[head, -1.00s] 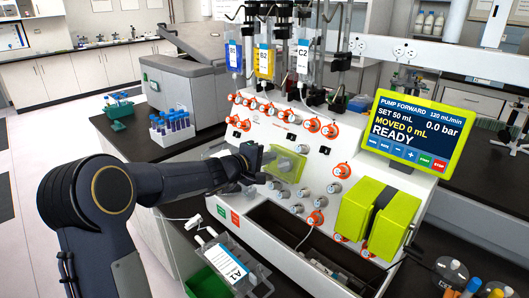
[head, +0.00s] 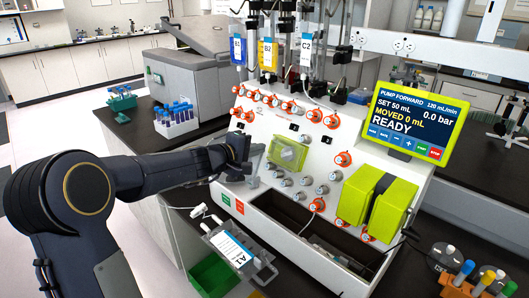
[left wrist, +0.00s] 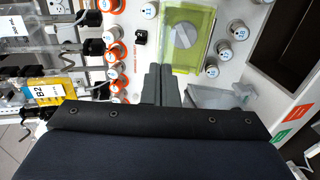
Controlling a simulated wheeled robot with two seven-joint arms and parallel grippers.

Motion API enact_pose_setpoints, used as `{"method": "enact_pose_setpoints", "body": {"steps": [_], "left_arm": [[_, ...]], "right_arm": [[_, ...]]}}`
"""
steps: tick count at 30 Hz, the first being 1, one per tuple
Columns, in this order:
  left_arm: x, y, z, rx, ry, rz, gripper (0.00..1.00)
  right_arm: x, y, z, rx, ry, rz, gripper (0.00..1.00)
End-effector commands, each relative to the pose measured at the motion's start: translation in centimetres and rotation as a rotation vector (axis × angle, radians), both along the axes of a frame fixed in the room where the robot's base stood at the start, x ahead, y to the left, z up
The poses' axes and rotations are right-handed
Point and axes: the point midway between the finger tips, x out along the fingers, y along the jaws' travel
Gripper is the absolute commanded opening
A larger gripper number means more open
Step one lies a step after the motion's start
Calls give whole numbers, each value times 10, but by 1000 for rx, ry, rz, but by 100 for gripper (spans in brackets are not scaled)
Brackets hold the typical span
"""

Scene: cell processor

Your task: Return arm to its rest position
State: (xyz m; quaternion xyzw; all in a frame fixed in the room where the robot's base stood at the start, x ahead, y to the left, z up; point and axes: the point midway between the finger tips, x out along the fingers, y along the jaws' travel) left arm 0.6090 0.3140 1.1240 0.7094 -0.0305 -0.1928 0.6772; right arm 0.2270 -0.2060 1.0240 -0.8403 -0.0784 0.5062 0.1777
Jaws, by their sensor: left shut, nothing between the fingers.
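My left arm comes in from the left in the head view. My left gripper (head: 252,160) is in front of the left part of the white cell processor panel (head: 310,150), near the yellow-green square cover (head: 287,153). In the left wrist view its two grey fingers (left wrist: 161,85) are together, with nothing between them, and point toward the panel beside the yellow-green cover (left wrist: 187,38). I cannot tell whether the fingertips touch the panel. My right gripper is not in view.
Orange-ringed valves (head: 314,116) stick out from the panel. Hanging bags, including the yellow B2 bag (head: 267,55), are above it. The A1 bag (head: 232,247) lies below my arm near a green bin (head: 212,275).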

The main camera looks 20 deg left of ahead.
Motion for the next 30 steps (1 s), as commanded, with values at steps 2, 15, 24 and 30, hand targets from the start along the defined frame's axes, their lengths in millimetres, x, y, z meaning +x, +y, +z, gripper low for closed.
{"method": "enact_pose_setpoints", "body": {"steps": [2,15,24,30], "left_arm": [[-16,5,1,1,0,0,0],[-68,22,14,0,1,-3,0],[-94,-5,19,63,8,-88,0],[-200,-85,2,326,72,-384,0]], "right_arm": [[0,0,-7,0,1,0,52],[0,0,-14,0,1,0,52],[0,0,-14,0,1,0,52],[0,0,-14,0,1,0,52]]}}
